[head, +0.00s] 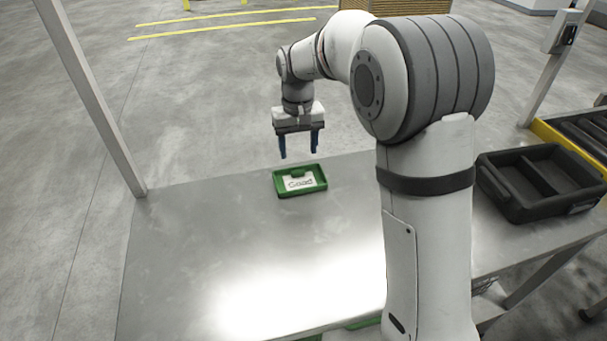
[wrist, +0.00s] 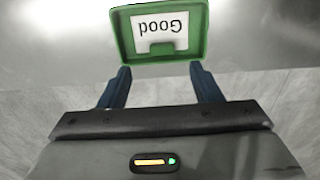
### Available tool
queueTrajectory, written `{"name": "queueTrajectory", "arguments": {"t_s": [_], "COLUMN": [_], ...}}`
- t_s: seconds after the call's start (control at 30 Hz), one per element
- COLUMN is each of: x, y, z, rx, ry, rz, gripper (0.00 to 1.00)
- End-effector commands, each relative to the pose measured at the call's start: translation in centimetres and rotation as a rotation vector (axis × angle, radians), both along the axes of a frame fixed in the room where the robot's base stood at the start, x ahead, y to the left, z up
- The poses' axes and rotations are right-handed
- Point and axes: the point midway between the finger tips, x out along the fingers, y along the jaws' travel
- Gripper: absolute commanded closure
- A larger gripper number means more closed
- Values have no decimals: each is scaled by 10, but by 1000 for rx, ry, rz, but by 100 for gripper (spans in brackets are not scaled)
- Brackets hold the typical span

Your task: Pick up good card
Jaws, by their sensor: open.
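The good card (head: 299,184) is a white card printed "Good", lying in a small green tray (head: 301,193) on the metal table. In the wrist view the card (wrist: 160,28) appears upside down inside the green tray (wrist: 121,36). My gripper (head: 299,155) is open and empty, its two blue fingers pointing down. It is above and slightly beyond the tray, near the table's far edge. In the wrist view the fingertips (wrist: 160,70) show just below the tray's near rim, spread about as wide as the card. No contact with the card shows.
The metal table (head: 200,250) is bare around the green tray, with a bright reflection in front. A black divided bin (head: 520,200) stands at the right. A post (head: 95,100) rises at the table's left corner. A roller conveyor (head: 585,130) is at far right.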

Motion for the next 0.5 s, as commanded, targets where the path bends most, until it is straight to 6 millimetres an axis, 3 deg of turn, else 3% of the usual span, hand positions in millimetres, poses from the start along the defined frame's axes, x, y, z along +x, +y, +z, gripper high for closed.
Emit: {"name": "queueTrajectory", "arguments": {"t_s": [0.5], "x": [1], "y": [3], "z": [-65], "rx": [0], "ry": [1], "rz": [0], "gripper": [42]}}
